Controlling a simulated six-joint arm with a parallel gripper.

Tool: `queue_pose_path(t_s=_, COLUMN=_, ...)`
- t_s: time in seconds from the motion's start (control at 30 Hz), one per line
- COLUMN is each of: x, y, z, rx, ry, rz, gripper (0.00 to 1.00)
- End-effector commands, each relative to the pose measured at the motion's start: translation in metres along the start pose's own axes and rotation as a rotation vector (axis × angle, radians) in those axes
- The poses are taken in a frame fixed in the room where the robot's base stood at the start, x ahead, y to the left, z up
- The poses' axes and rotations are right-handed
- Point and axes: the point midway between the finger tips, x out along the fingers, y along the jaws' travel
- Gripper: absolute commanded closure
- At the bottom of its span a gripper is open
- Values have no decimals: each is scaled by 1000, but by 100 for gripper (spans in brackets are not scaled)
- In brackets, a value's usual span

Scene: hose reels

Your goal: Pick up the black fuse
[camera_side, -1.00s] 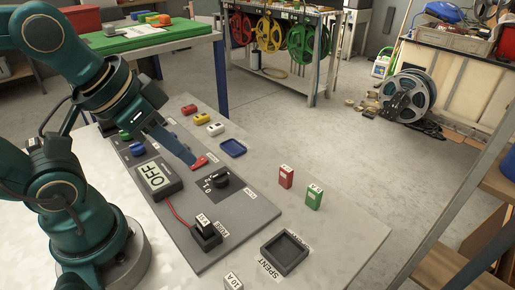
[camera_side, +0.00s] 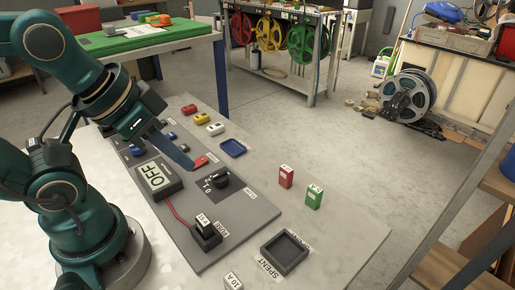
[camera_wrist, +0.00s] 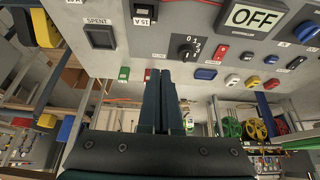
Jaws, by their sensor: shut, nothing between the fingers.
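The black fuse (camera_side: 205,227) sits in its dark holder at the near end of the grey panel (camera_side: 250,218), with a white label on its top and a red wire running to the holder. In the wrist view, a black block with a white label (camera_wrist: 143,12) at the top edge appears to be this fuse, partly cut off. My gripper (camera_side: 188,164) is shut and empty, over the far part of the panel near the red switch (camera_side: 202,161), well apart from the fuse. Its closed fingers also show in the wrist view (camera_wrist: 160,74).
The OFF display (camera_side: 157,176) and a black rotary knob (camera_side: 216,181) stand between gripper and fuse. The square SPENT tray (camera_side: 285,251) lies right of the fuse. Red (camera_side: 286,176) and green (camera_side: 314,196) blocks stand on the bench, with clear space around them.

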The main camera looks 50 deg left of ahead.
Motion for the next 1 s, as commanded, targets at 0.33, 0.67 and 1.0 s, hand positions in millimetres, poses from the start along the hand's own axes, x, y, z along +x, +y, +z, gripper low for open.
queue_pose_path(t_s=0.33, x=0, y=0, z=0, rx=0, ry=0, rz=0, gripper=43)
queue_pose_path(t_s=0.67, x=-5, y=-21, z=-52, rx=64, ry=249, rz=-106, gripper=43)
queue_pose_path(t_s=1.0, x=-15, y=-35, z=-184, rx=665, ry=754, rz=-310, gripper=43)
